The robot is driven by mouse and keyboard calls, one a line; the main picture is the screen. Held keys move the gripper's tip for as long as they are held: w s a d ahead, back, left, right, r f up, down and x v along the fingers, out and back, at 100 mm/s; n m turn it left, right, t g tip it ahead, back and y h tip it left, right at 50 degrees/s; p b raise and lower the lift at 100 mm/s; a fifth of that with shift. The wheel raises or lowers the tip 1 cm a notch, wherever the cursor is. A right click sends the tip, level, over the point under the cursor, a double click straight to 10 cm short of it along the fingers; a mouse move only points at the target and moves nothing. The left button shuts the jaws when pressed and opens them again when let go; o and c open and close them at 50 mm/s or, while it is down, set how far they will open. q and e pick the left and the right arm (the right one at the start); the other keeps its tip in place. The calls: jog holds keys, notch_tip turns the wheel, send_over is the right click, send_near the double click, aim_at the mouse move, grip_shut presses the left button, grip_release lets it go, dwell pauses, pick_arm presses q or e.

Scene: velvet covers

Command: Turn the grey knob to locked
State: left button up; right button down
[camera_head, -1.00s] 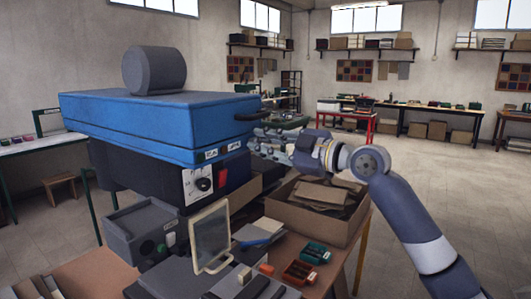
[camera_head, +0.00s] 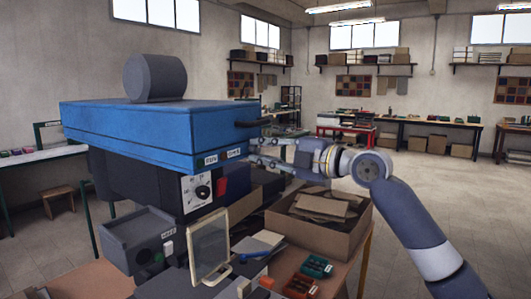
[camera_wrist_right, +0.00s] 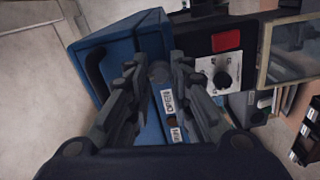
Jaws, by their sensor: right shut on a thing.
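A blue padded box (camera_head: 130,130) with two white labels (camera_head: 233,153) on its lower edge stands at the left in the head view. In the right wrist view, a small round grey knob (camera_wrist_right: 160,73) is at the blue box (camera_wrist_right: 85,75), above two white labels (camera_wrist_right: 167,98). My right gripper (camera_wrist_right: 159,70) has its fingers on both sides of the knob and is shut on it. In the head view, my right gripper (camera_head: 256,158) reaches the box's right end, and the knob is hidden. The label wording and the knob's pointing direction are unclear. My left gripper is not in view.
Below the blue box is a white dial panel (camera_head: 196,191) with a black dial, and a red block (camera_wrist_right: 226,41) beside it. A cardboard box (camera_head: 312,230), a framed clear panel (camera_head: 208,247) and small trays (camera_head: 315,266) crowd the bench. Open floor lies right.

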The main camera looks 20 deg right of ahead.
dwell(0.4)
jog(key=c, duration=1.4)
grip_release()
jog(key=v, duration=1.2)
jog(key=shift+w+d+f, duration=0.1)
